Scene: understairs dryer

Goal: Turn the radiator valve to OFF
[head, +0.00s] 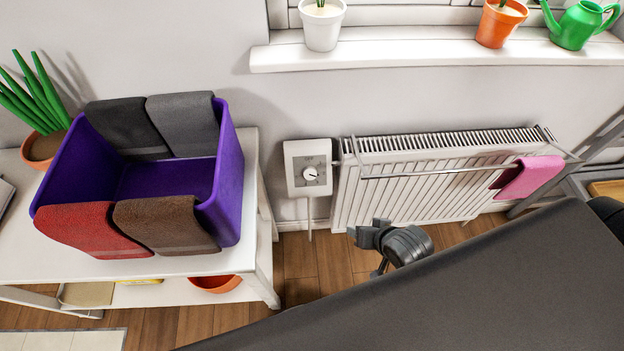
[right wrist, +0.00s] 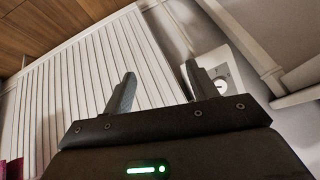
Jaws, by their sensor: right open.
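The radiator valve (head: 310,173) is a round white dial with a dark pointer on a pale grey plate in a white wall box (head: 300,153), left of the white radiator (head: 420,190). The dial also shows in the right wrist view (right wrist: 222,84), just beyond the right-hand finger. Its markings are too small to read. My right gripper (head: 368,233) is in front of the radiator's lower left, to the right of and apart from the valve. In the right wrist view my right gripper (right wrist: 158,82) is open, with nothing between its fingers. My left gripper is not in view.
A white table (head: 250,200) with a purple bin (head: 232,170) and cloths stands left of the valve. A rail on the radiator holds a pink towel (head: 530,176). The windowsill (head: 420,52) above carries pots and a green watering can (head: 577,25). Wall between table and radiator is open around the box.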

